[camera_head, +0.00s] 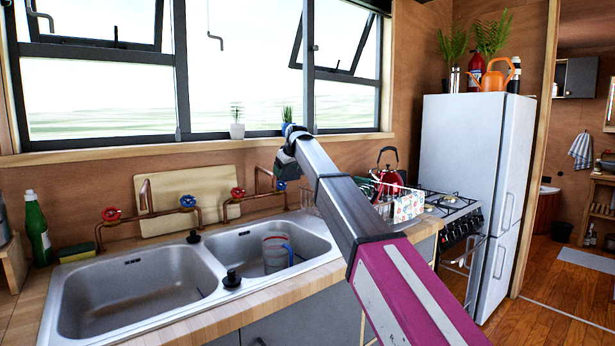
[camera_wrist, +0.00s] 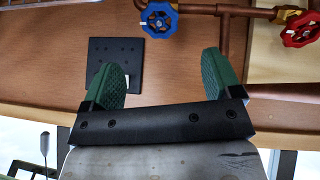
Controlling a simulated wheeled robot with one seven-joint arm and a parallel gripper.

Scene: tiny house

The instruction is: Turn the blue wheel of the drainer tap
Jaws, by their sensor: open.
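In the wrist view, which looks upside down, a blue wheel (camera_wrist: 158,18) sits on a copper pipe at the top, past my fingertips and apart from them. A red wheel (camera_wrist: 300,28) of the same pipework is at the top right. In the head view, the right-hand tap has a red wheel (camera_head: 237,193) and a blue wheel (camera_head: 280,186) below my gripper (camera_head: 287,168). My gripper also shows in the wrist view (camera_wrist: 162,68), with its two green-padded fingers spread and nothing between them.
A left-hand tap has a red wheel (camera_head: 112,214) and a blue wheel (camera_head: 187,201). The double sink (camera_head: 140,285) holds a clear jug (camera_head: 277,252). A dish rack (camera_head: 408,207) and red kettle (camera_head: 391,178) are right of my arm. A dark square plate (camera_wrist: 112,50) is on the wall.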

